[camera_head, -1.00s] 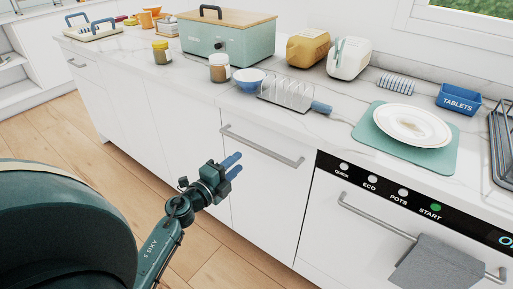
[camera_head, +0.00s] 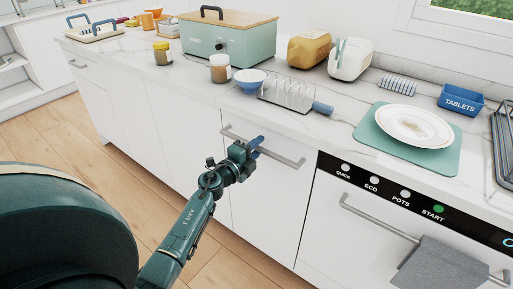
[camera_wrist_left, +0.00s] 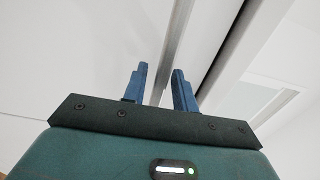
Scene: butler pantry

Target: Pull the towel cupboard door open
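A white cupboard door (camera_head: 265,205) with a horizontal grey bar handle (camera_head: 288,160) along its top is left of the dishwasher. The door looks closed. My left gripper (camera_head: 257,145) is at the middle of this handle, its blue fingers overlapping the bar in the head view. In the left wrist view, the left gripper (camera_wrist_left: 160,68) is open. The grey handle bar (camera_wrist_left: 178,40) runs between the lines of its two fingers, with no finger clearly pressed on it. Exact depth to the bar is hard to tell. My right gripper is not in view.
The dishwasher front (camera_head: 345,225) is just right of the door, with a grey towel (camera_head: 440,268) on its handle. The wooden floor (camera_head: 50,140) at left is clear.

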